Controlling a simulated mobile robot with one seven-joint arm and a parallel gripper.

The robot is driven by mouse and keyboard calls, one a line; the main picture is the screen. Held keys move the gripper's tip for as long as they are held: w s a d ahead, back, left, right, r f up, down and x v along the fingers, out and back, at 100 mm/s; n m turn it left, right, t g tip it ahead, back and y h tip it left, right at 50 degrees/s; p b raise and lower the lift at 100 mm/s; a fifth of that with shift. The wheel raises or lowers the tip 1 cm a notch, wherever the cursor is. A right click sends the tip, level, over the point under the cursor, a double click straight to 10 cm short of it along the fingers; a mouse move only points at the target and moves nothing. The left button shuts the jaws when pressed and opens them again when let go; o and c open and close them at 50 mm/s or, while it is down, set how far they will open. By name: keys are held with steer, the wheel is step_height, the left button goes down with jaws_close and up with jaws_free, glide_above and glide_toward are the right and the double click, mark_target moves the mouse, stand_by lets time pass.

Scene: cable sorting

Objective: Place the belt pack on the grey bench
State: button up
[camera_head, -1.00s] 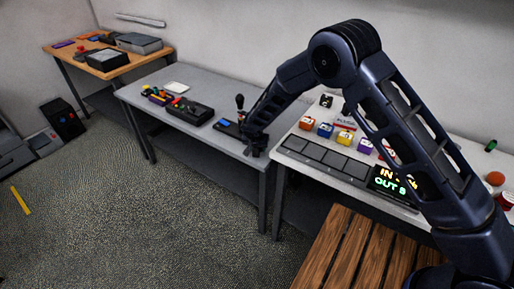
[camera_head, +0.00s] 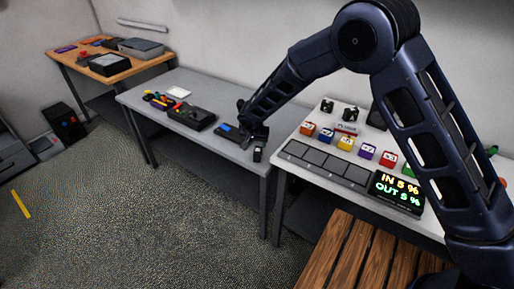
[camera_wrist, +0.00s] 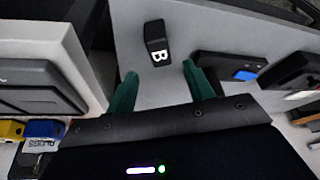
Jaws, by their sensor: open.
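The belt pack, a small black block with a white letter B, lies on the grey bench (camera_head: 228,152). It is near the bench's right end and front edge in the head view (camera_head: 258,154). In the wrist view the belt pack (camera_wrist: 155,33) is just beyond my fingertips, apart from both fingers. My gripper (camera_head: 254,136) is open and empty over the bench, right behind the pack in the head view. Its two green fingers (camera_wrist: 161,74) show spread in the wrist view with nothing between them.
A black device with a blue screen (camera_head: 228,131) and a dark control box (camera_head: 192,115) stand left of my gripper. A white table with coloured blocks, grey pads (camera_head: 325,164) and a display (camera_head: 397,192) stands right, across a narrow gap.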

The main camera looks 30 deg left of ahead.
steer(key=shift+v, duration=1.05)
